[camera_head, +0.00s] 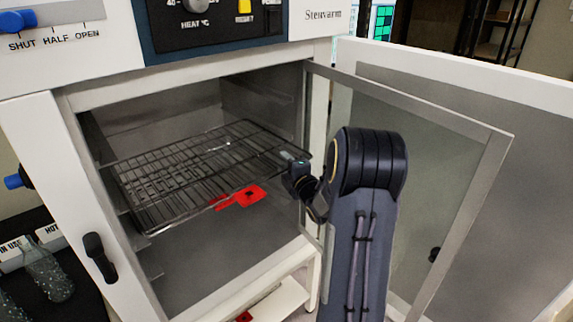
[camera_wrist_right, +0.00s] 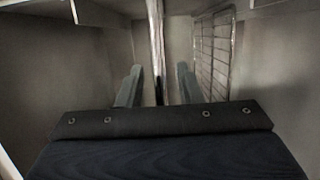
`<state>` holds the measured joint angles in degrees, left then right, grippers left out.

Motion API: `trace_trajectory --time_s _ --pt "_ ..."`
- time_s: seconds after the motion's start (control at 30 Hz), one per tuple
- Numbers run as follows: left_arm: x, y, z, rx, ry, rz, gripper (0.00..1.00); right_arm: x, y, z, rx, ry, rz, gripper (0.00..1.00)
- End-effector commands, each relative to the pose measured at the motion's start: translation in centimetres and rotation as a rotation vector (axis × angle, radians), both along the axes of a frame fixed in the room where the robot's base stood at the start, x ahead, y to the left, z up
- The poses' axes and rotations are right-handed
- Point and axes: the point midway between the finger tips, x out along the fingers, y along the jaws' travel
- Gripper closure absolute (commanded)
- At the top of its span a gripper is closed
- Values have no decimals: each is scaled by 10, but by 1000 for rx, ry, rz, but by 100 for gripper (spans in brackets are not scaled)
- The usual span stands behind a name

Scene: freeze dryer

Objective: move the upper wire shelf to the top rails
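The wire shelf (camera_head: 190,170) lies roughly level inside the grey chamber, its front edge towards the door opening. My right gripper (camera_head: 294,160) is at the shelf's right front corner. In the right wrist view, the two fingers of my right gripper (camera_wrist_right: 159,75) stand apart with a shiny metal bar between them and gaps showing on both sides. That bar looks like the shelf edge seen end-on, but I cannot be sure. Another wire grid (camera_wrist_right: 214,50) shows to the right there; which shelf it belongs to is unclear. My left gripper is out of view.
The glass-panelled door (camera_head: 440,180) stands open on the right, close to my right arm. A red object (camera_head: 245,195) shows below the shelf. Side rails (camera_head: 150,262) line the chamber's left wall. Glass bottles (camera_head: 48,270) stand at the lower left. The control panel (camera_head: 215,25) is above.

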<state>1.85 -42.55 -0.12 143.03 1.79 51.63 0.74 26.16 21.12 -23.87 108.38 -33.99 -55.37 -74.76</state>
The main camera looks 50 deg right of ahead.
Motion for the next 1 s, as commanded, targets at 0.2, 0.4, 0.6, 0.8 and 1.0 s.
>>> trace_trajectory --time_s 0.2,0.4,0.6,0.8,1.0 --pt "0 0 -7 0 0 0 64 -18 6 -1 1 -1 -3 67" --pt "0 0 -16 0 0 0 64 -50 18 -2 0 -2 -2 67" --pt "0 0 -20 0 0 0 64 -71 26 -1 0 -1 -2 67" --pt "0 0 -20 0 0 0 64 -74 27 0 0 0 0 67" --pt "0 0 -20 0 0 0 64 -73 27 0 0 0 0 67"
